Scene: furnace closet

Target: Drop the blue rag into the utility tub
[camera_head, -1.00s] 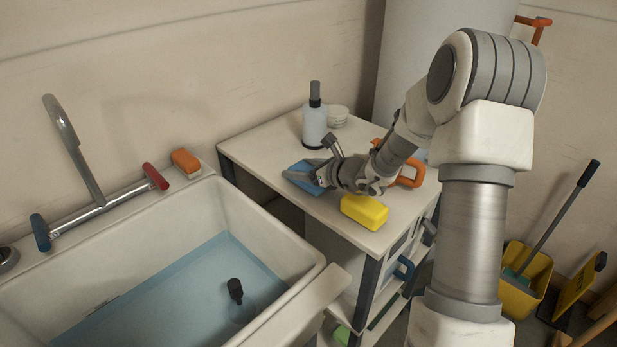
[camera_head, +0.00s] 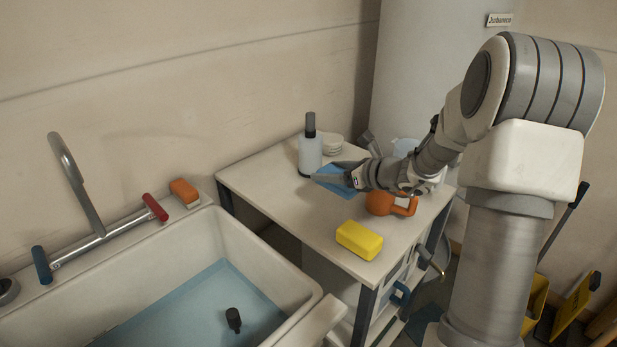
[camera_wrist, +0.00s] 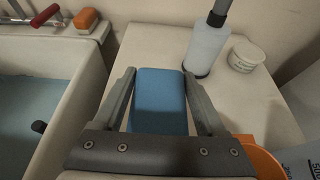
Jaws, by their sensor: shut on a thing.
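The blue rag (camera_head: 337,180) is held between the fingers of my gripper (camera_head: 335,172), over the white cart top at its back part. In the wrist view the rag (camera_wrist: 161,100) sits between the two grey fingers of my gripper (camera_wrist: 161,85), which are shut on it. The utility tub (camera_head: 255,255) stands to the left of the cart, a white basin with blue water in it. A corner of the tub also shows in the wrist view (camera_wrist: 88,62). The gripper is to the right of the tub, apart from it.
On the cart top (camera_head: 265,180) stand a grey-capped bottle (camera_head: 310,152), a white tub (camera_head: 333,144), a yellow sponge (camera_head: 359,240) and an orange mug-like thing (camera_head: 380,203). A faucet (camera_head: 80,180) rises behind the basin. An orange block (camera_head: 184,191) lies on its rim. A dark stopper (camera_head: 233,319) is in the water.

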